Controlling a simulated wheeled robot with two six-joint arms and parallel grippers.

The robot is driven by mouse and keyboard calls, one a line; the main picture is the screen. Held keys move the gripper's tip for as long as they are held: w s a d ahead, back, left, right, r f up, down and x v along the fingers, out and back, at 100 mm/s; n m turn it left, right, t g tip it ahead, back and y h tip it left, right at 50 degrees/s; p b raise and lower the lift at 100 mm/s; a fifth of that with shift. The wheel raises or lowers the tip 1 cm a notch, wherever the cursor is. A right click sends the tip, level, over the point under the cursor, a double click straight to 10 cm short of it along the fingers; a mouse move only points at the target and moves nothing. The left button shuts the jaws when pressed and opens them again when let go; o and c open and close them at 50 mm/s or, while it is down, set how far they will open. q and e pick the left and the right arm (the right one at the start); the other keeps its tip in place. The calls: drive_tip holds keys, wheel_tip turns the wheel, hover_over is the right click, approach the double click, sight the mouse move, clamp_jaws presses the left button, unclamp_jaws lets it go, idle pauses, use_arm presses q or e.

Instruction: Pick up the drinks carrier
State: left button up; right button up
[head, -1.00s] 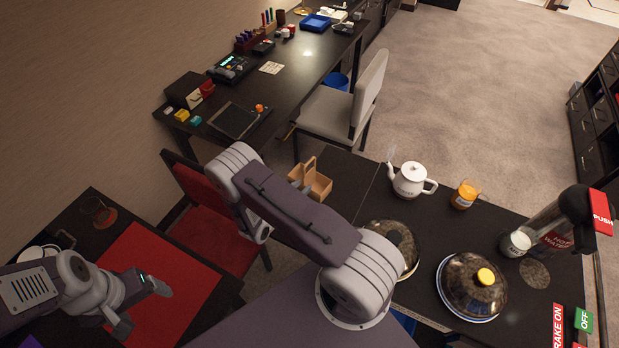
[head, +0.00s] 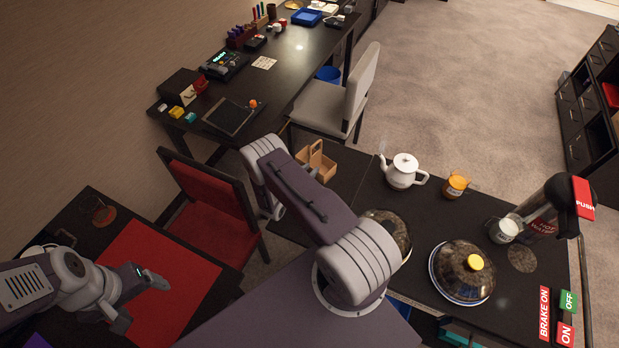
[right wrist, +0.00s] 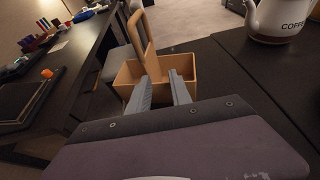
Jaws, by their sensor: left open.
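The drinks carrier is a light brown open box with compartments and an upright handle. In the head view the carrier (head: 322,171) stands at the far left end of the dark trolley top, partly hidden by my right arm. In the right wrist view the carrier (right wrist: 124,76) is just beyond my right gripper (right wrist: 160,88). The two grey fingers are apart, pointing at the carrier's near side, with nothing seen between them. Whether they touch it I cannot tell. My left gripper (head: 136,296) is open and empty over the red mat at lower left.
A white coffee pot (head: 403,172) stands right of the carrier, with an orange jar (head: 456,185) beyond. Domed plates (head: 463,272) and a hot water dispenser (head: 548,212) occupy the trolley's right. A red chair (head: 212,205) and a desk (head: 285,85) lie to the left and behind.

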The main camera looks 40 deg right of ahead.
drive_tip(key=shift+s+f, duration=0.4)
drive_tip(key=shift+f, duration=0.3)
clamp_jaws()
drive_tip(key=shift+s+d, duration=0.1)
drive_tip(key=shift+s, duration=0.05)
use_arm(q)
drive_tip(key=shift+s+d, duration=0.2)
drive_tip(key=shift+s, duration=0.05)
drive_tip(key=shift+f, duration=0.1)
use_arm(e)
drive_tip(key=shift+r, duration=0.1)
drive_tip(key=shift+w+r, duration=0.2)
use_arm(q)
drive_tip(key=shift+w+d+f+b, duration=0.35)
drive_tip(key=shift+w+f+b, duration=0.25)
drive_tip(key=shift+w+f, duration=0.1)
use_arm(e)
drive_tip(key=s+d+r, duration=0.3)
drive_tip(key=s+r, duration=0.7)
drive_tip(key=shift+s+y, duration=0.2)
drive_tip(key=shift+y, duration=0.1)
